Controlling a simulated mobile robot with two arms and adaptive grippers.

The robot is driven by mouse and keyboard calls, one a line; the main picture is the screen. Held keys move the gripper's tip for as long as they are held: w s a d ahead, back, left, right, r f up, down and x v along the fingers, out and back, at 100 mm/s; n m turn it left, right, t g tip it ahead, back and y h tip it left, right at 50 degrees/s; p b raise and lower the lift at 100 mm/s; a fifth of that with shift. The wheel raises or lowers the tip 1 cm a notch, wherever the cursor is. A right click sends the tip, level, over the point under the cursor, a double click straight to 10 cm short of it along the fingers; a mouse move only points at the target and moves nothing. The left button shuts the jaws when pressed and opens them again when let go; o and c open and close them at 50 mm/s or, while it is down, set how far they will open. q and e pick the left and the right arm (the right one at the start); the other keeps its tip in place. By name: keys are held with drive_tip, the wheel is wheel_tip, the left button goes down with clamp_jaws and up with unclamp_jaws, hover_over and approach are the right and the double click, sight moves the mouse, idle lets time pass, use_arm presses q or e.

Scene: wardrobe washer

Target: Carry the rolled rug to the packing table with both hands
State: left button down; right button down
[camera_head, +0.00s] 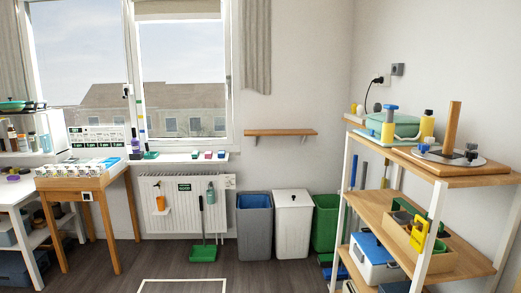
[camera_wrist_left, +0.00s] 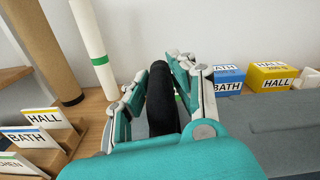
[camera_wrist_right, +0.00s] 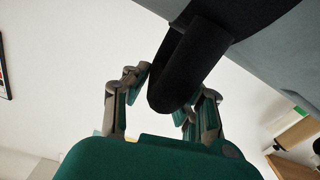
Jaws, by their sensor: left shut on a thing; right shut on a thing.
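The rolled rug shows only in part: a grey surface (camera_wrist_left: 270,125) on the right of the left wrist view and a grey underside (camera_wrist_right: 275,50) at the top right of the right wrist view. My left gripper (camera_wrist_left: 160,85) is shut on a black strap handle (camera_wrist_left: 161,105). My right gripper (camera_wrist_right: 174,88) is shut on another black loop handle (camera_wrist_right: 185,75), which hangs from the grey roll. Neither gripper nor the rug shows in the head view. I cannot tell which table is the packing table.
The left wrist view shows a brown tube (camera_wrist_left: 42,45), a white tube (camera_wrist_left: 92,45) and label cards (camera_wrist_left: 42,120) on wood. In the head view are a small wooden table (camera_head: 86,183), bins (camera_head: 292,225), a green dustpan (camera_head: 203,254) and a shelf unit (camera_head: 450,262). Mid-floor looks clear.

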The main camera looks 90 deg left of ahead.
use_arm(q)
drive_tip(key=c, duration=1)
unclamp_jaws()
drive_tip(key=shift+d+r, duration=0.15)
drive_tip(key=shift+d, duration=0.15)
use_arm(e)
drive_tip(key=shift+a+r, duration=0.15)
drive_tip(key=shift+a, duration=0.1)
use_arm(q)
drive_tip(key=shift+a, duration=0.15)
use_arm(e)
drive_tip(key=shift+d, duration=0.1)
use_arm(q)
drive_tip(key=shift+s+f, duration=0.1)
drive_tip(key=shift+f, duration=0.15)
use_arm(e)
drive_tip(key=c, duration=1.5)
unclamp_jaws()
drive_tip(key=shift+c, duration=0.2)
use_arm(q)
drive_tip(key=shift+r, duration=0.1)
use_arm(e)
drive_tip(key=o, duration=0.5)
drive_tip(key=shift+d, duration=0.15)
use_arm(q)
drive_tip(key=shift+a, duration=0.15)
drive_tip(key=o, duration=1)
use_arm(e)
drive_tip(key=shift+s, duration=0.1)
